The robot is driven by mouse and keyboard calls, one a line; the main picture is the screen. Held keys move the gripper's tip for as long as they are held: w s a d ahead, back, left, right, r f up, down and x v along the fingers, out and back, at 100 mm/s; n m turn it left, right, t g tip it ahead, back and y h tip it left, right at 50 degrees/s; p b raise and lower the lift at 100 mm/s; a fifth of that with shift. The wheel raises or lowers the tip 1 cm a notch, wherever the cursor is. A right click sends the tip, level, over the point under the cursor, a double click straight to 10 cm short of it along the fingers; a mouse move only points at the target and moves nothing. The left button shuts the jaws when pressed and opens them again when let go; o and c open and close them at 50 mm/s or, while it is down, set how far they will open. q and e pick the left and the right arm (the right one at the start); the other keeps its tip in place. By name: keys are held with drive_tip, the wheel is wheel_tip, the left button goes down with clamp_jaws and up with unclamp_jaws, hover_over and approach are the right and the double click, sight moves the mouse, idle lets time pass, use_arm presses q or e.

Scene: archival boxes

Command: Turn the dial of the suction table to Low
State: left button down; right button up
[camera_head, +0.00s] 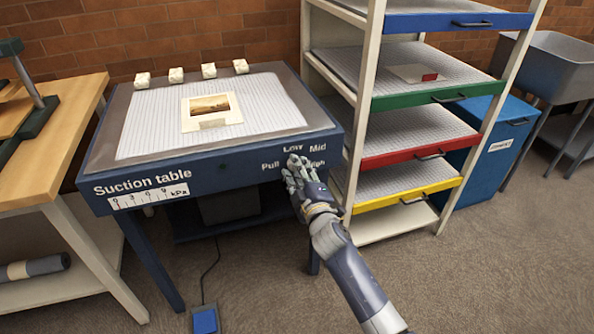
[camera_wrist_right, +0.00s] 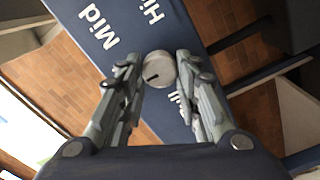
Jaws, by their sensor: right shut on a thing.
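The blue suction table (camera_head: 225,165) stands at the left, with printed labels Low, Mid, Pull and High on its front right. My right gripper (camera_head: 296,166) is at these labels and mostly hides the dial in the head view. In the right wrist view the round grey dial (camera_wrist_right: 161,72) sits between the two fingers of the right gripper (camera_wrist_right: 158,60), which is shut on it. The dial's dark mark points left, slightly down in that picture. The Mid label is at upper left, High at top, Pull partly covered; Low is hidden there. My left gripper is out of view.
A photograph on a mount (camera_head: 211,109) lies on the table's perforated top, with several small white blocks behind it. A drawer rack (camera_head: 364,100) stands close at right. A wooden bench (camera_head: 62,135) is at left. A blue pedal (camera_head: 205,320) lies on the floor.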

drive_tip(key=o, duration=1.1)
drive_tip(key=shift+c, duration=0.2)
drive_tip(key=v, duration=1.2)
